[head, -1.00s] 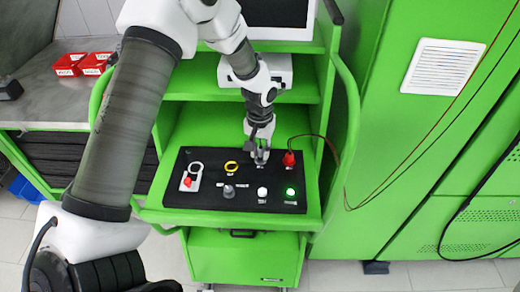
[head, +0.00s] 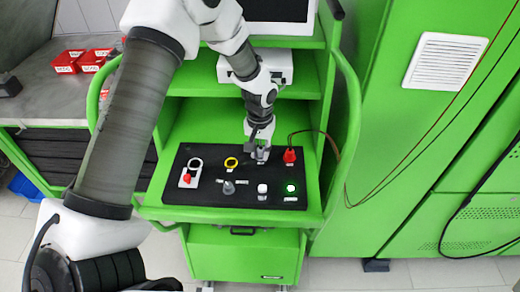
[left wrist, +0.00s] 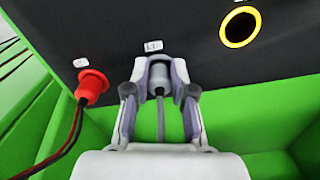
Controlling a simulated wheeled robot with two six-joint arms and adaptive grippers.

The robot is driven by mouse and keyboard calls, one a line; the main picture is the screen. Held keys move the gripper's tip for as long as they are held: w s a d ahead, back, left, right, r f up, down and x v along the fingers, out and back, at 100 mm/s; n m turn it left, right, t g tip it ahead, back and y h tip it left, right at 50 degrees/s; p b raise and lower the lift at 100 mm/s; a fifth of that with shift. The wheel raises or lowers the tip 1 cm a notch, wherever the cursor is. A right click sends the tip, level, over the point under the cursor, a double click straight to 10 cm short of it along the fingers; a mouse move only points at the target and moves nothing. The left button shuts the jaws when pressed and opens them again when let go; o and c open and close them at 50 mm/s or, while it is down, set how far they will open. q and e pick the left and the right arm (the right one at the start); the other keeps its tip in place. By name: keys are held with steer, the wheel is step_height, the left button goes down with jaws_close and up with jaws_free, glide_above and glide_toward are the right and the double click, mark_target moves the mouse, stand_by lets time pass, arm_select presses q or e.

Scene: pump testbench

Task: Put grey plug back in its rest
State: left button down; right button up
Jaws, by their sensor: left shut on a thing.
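My left gripper (head: 261,152) is over the back middle-right of the black panel (head: 208,202), between a yellow ring and a red plug. In the left wrist view its two fingers (left wrist: 160,88) are closed on the sides of the grey plug (left wrist: 158,78), a small cylinder with a grey cable trailing from it. The plug's far end is at the panel face beside a small white label (left wrist: 153,45). I cannot tell how deep it sits, as the fingers hide part of it. My right gripper is not in view.
The red plug (head: 290,156) with its cable stands close right of the gripper; the yellow ring (head: 231,163) is to the left. Nearer on the panel are a grey knob (head: 228,187), a white button (head: 262,189) and a lit green button (head: 290,189).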

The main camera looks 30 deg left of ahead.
arm_select(q)
steer(key=shift+f, duration=0.2)
steer(key=c, duration=0.5)
jaws_free()
steer(key=shift+r, duration=0.1)
steer(key=shift+r+p, duration=3.4)
steer(key=shift+r, duration=0.6)
steer(key=shift+f, duration=0.1)
